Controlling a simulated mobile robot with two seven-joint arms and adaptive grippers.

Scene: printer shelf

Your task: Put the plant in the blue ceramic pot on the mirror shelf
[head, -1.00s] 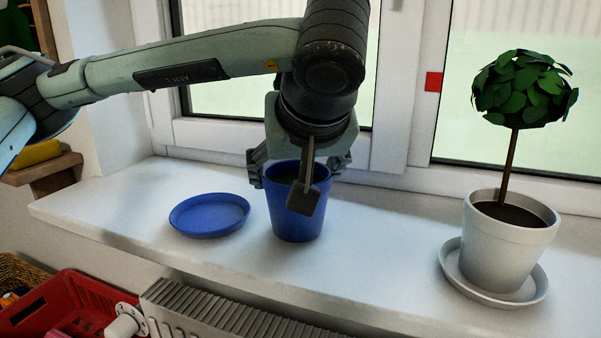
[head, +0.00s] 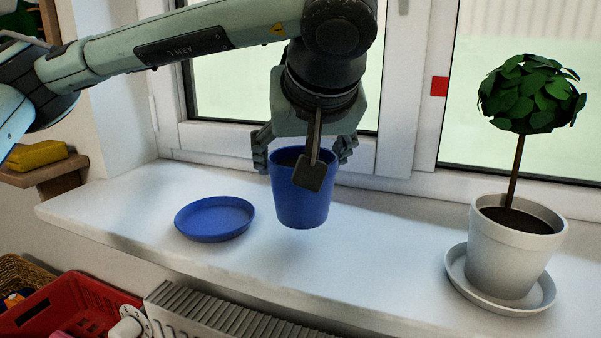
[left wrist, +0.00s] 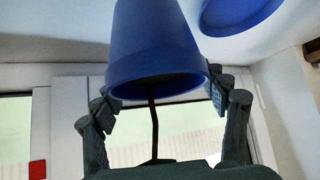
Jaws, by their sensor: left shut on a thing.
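The blue ceramic pot (head: 300,200) hangs upright a little above the white windowsill, with dark soil inside. My left gripper (head: 304,152) points down over it and is shut on its rim, one finger on each side. In the left wrist view the blue pot (left wrist: 155,50) sits between the fingers, and a thin dark stem (left wrist: 153,120) runs from it toward my gripper's palm. No leaves show on it. No mirror can be made out, so I cannot tell which shelf is the mirror shelf. My right gripper is not in view.
A blue saucer (head: 215,217) lies on the windowsill (head: 130,205). A leafy plant in a white pot (head: 512,250) stands on a white saucer (head: 500,303) at right. A wooden shelf (head: 48,178) holds a yellow item (head: 35,155). A red crate (head: 80,305) and radiator (head: 225,315) are below.

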